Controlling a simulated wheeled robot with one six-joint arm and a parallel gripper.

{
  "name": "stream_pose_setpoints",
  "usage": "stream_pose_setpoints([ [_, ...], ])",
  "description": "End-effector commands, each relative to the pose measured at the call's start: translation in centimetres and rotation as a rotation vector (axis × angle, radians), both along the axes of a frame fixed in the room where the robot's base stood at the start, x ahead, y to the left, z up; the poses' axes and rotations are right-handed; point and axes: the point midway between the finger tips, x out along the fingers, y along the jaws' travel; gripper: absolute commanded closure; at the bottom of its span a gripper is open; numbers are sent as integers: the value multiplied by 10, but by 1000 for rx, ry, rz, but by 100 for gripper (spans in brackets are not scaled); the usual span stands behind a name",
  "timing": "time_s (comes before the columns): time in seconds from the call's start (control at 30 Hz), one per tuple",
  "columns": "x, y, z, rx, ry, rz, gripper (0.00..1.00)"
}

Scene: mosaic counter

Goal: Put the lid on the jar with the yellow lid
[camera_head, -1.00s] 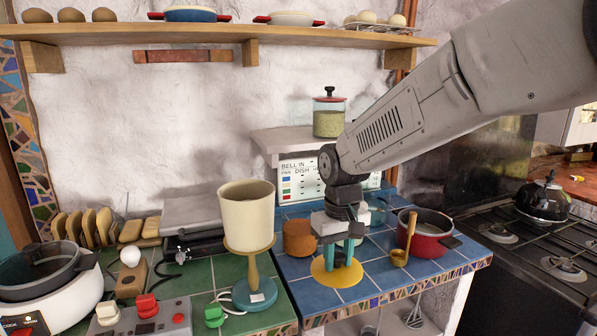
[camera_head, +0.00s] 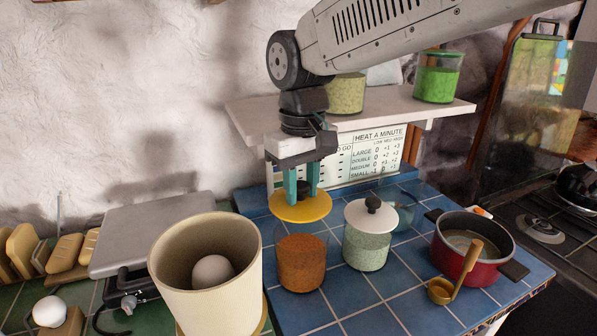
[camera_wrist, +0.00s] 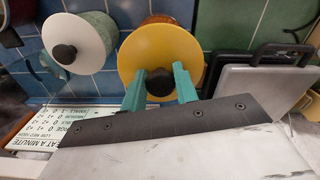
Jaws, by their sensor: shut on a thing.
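My gripper (camera_head: 301,192), with teal fingers, is shut on the dark knob of the round yellow lid (camera_head: 314,208) and holds it level. In the head view the lid overlaps the top of a clear jar with orange-brown contents (camera_head: 301,264); the jar's rim is partly hidden behind the lid. In the wrist view my gripper (camera_wrist: 160,82) holds the yellow lid (camera_wrist: 160,45), and some brown of the jar (camera_wrist: 157,19) shows beyond the lid's edge. I cannot tell whether the lid touches the jar.
A jar with a white lid (camera_head: 369,214) stands just right of the brown jar. A red pot (camera_head: 475,278) with a ladle (camera_head: 466,270) is farther right. A cream container (camera_head: 235,302) holding an egg stands at left front. A shelf (camera_head: 354,118) with jars is behind.

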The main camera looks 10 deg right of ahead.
Motion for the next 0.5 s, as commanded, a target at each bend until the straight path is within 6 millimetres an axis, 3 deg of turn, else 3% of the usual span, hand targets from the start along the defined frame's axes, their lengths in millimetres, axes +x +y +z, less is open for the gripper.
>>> stream_pose_setpoints([
  [0.17, -1, -1, -6, 0, 1, 0, 94],
  [0.5, -1, -1, -38, -1, 3, 0, 94],
])
